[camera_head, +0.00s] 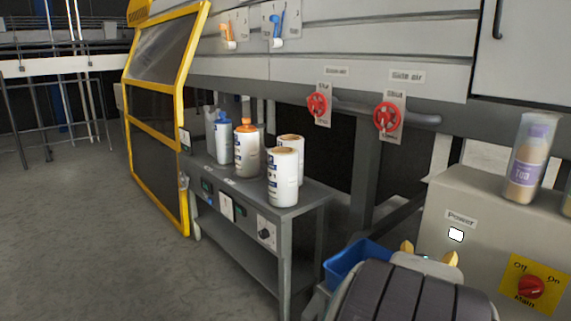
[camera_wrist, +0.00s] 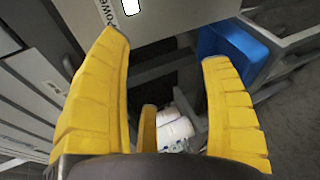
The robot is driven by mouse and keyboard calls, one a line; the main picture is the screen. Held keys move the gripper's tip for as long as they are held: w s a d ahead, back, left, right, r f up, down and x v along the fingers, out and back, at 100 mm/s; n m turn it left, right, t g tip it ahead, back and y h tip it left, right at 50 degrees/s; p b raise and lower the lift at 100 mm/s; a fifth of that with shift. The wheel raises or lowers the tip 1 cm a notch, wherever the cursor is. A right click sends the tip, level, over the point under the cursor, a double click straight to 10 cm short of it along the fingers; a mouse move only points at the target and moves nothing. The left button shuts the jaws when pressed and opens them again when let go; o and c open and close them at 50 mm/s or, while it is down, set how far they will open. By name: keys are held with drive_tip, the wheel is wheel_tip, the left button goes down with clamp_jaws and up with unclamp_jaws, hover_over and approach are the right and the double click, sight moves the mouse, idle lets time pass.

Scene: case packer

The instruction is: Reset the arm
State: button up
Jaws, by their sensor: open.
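My gripper (camera_head: 429,254) is at the lower right of the head view, where its yellow fingertips show past the dark ribbed part of my arm. In the wrist view, my gripper (camera_wrist: 165,52) has its yellow fingers spread wide apart with nothing between them. It is in front of the grey control box (camera_head: 449,198), which has a white Power light (camera_head: 456,234) and a red main switch (camera_head: 531,287). The Power light also shows at the top of the wrist view (camera_wrist: 131,6).
A blue bin (camera_head: 352,262) is close to my gripper, and it also shows in the wrist view (camera_wrist: 232,45). A grey cart (camera_head: 300,208) carries several white bottles and rolls. Red valves (camera_head: 386,117) are on the machine behind. Open floor (camera_head: 90,240) lies to the left.

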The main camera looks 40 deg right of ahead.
drive_tip(key=w+a+r+m+t+y+p, duration=0.1)
drive_tip(key=w+a+r+y+p, duration=0.3)
drive_tip(key=a, duration=0.3)
drive_tip(key=w+a+r+t+y+p, duration=0.1)
drive_tip(key=w+a+r+p, duration=0.25)
drive_tip(key=a+p, duration=0.2)
drive_tip(key=w+a+r+m+t+y+p, duration=0.1)
drive_tip(key=w+a+r+y+p, duration=0.25)
drive_tip(key=a, duration=0.35)
drive_tip(key=s+a+r+m+g+y+p, duration=0.1)
drive_tip(key=s+a+r+g+y+p, duration=0.1)
drive_tip(key=s+a+r+p, duration=0.2)
drive_tip(key=s+a+r+m+g+y+p, duration=0.1)
drive_tip(key=s+a+r+p, duration=0.3)
drive_tip(key=a+r+p, duration=0.5)
drive_tip(key=a+g+y+p, duration=0.1)
drive_tip(key=a+p, duration=0.2)
drive_tip(key=a, duration=0.4)
drive_tip(key=shift+s+a+m+y+p, duration=0.15)
drive_tip(key=shift+s+m+y+p, duration=0.15)
drive_tip(key=shift+s+m+y, duration=0.1)
